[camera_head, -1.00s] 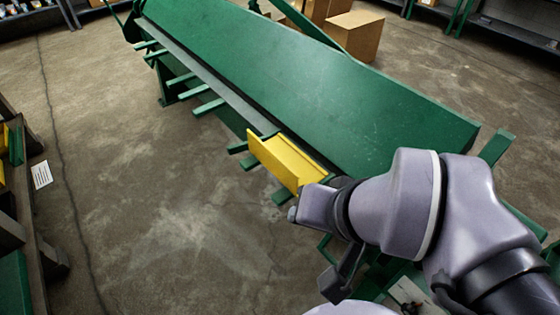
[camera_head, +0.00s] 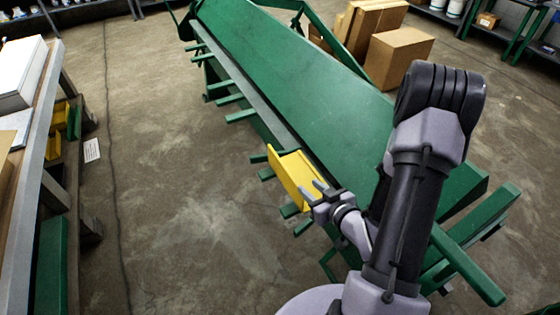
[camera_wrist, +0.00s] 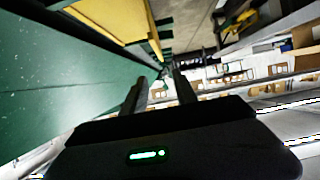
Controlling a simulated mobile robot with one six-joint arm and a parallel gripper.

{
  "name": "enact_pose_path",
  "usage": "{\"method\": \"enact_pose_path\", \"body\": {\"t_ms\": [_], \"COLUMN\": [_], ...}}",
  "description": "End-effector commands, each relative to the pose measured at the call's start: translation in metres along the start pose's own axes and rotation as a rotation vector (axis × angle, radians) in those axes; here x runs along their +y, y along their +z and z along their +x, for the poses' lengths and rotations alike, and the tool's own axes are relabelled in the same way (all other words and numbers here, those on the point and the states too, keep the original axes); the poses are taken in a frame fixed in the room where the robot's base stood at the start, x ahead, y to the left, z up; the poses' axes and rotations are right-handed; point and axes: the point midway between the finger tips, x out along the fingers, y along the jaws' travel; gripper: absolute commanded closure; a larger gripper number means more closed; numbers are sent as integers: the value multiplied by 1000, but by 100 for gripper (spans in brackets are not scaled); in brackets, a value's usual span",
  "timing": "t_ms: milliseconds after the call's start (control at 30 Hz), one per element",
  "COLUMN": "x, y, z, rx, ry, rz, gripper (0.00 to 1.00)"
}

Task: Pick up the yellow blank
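The yellow blank (camera_head: 294,178) is a bent sheet piece with a raised flange. It rests at the front edge of the long green machine (camera_head: 290,75), over its short green support arms. My gripper (camera_head: 318,190) is at the near right end of the blank in the head view, overlapping it in the picture; contact cannot be told. In the wrist view the two dark fingers (camera_wrist: 160,82) are apart with nothing seen between them. There the blank (camera_wrist: 112,18) lies at the top, beyond and left of the fingertips.
Green support arms (camera_head: 241,116) stick out from the machine's front. Cardboard boxes (camera_head: 397,55) stand behind it. A workbench (camera_head: 35,110) with yellow and green bins below is at left. The concrete floor (camera_head: 180,170) between bench and machine is clear.

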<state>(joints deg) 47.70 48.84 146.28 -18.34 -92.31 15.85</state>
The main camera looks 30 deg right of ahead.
Motion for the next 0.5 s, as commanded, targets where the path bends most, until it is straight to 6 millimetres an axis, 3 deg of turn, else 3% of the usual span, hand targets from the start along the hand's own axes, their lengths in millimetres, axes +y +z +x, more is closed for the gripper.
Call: {"method": "enact_pose_path", "body": {"t_ms": [167, 400, 500], "x": [-2, -2, -3], "y": [11, 10, 4], "z": [32, 56, 84], "rx": [14, 11, 9], "ry": [-6, -5, -8], "rz": [-9, -7, -5], "gripper": [65, 65, 65]}}
